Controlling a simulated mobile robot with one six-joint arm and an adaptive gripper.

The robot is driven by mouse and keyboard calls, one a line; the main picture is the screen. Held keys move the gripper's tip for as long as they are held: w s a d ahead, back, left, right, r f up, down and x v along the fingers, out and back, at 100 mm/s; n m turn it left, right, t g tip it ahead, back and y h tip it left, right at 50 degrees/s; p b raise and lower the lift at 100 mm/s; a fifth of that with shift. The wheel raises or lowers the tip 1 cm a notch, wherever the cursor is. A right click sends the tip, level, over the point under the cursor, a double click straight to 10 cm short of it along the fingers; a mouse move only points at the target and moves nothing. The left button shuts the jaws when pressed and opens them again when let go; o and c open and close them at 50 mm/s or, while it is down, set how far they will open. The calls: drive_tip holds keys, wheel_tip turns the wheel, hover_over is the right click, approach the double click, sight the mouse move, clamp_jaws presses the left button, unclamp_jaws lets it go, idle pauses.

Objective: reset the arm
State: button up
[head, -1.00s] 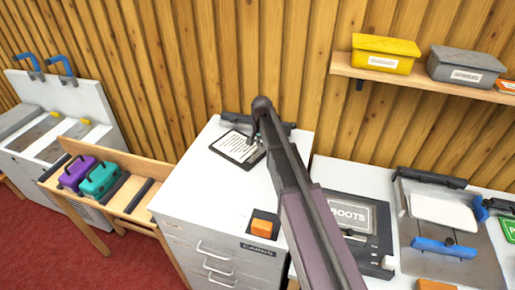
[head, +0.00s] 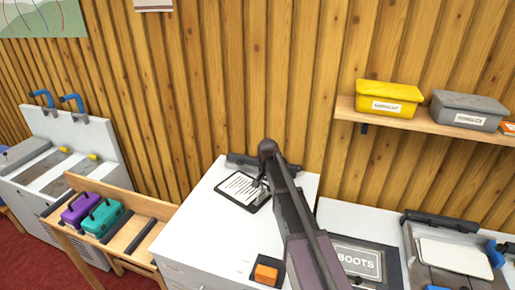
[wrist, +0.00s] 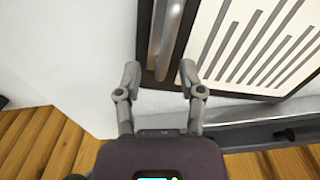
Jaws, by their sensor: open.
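My gripper (wrist: 160,75) is open in the wrist view, its two fingers apart with nothing held between them. The fingertips are over or near the dark-framed edge of a board with a striped sheet (wrist: 255,45). In the head view my arm reaches up from the bottom, and my gripper (head: 258,184) is small and partly hidden by the arm beside the printed board (head: 240,190) on the white cabinet (head: 205,230). I cannot tell whether the fingers touch the board.
An orange block (head: 266,274) sits at the cabinet's front. Purple (head: 80,208) and teal (head: 104,217) cases stand on a wooden rack at left. A shelf (head: 400,113) holds yellow (head: 387,102) and grey (head: 466,110) boxes. A BOOTS panel (head: 358,262) lies at right.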

wheel_tip(320, 180, up, 9)
drive_tip(key=p, duration=0.9)
drive_tip(key=shift+r+p, duration=0.55)
drive_tip(key=shift+p, duration=0.05)
drive_tip(key=shift+s, duration=0.55)
drive_tip(key=shift+s+f, duration=0.1)
drive_tip(key=shift+s, duration=0.05)
